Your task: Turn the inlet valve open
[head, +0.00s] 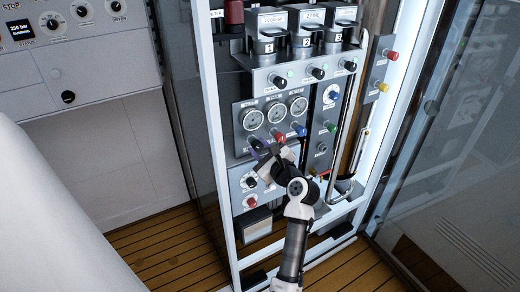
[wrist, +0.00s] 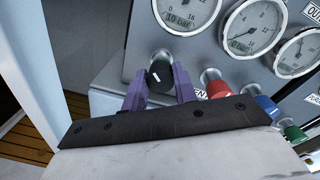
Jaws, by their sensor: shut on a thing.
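My gripper (head: 262,150) is at the grey valve panel (head: 241,118), in front of the lower left of the gauge row. In the wrist view its two purple fingers (wrist: 160,88) are shut on a black knob (wrist: 159,72), one finger on each side. The knob sits below the leftmost gauge and carries a white pointer line, nearly upright and slightly tilted in that view. The knob's label is hidden or unreadable, so I cannot confirm by text that it is the inlet valve.
Red (wrist: 217,85), blue (wrist: 258,106) and green (wrist: 291,130) knobs stand in a row to the right. Three round gauges (head: 276,112) sit above. A white frame post (head: 214,130) runs along the panel's left side. More switches and knobs lie above and below.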

